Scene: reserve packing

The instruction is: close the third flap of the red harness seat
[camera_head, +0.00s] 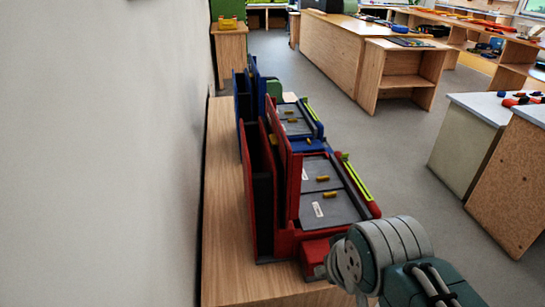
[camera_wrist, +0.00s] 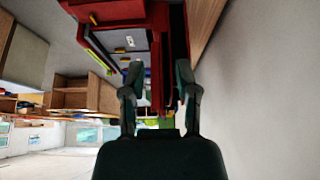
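The red harness seat (camera_head: 290,238) stands on a wooden bench by the wall. Its tall red upright panels (camera_head: 260,195) stand at its left side, with dark faces between them. A grey panel (camera_head: 330,205) with yellow tabs and white labels lies to their right, edged by a yellow-green strip (camera_head: 356,177). In the wrist view, which looks upside down, the red seat (camera_wrist: 108,13) fills the upper middle. My gripper (camera_wrist: 159,68) is open, its two fingers apart, with red panels visible behind and between them. I cannot tell whether they touch. In the head view the fingers cannot be made out.
A blue seat (camera_head: 312,145) of similar form stands just behind the red one. The wooden bench (camera_head: 225,235) runs along the white wall at left, leaving little room there. Grey floor (camera_head: 400,150) is clear to the right, before wooden shelves and counters (camera_head: 405,75).

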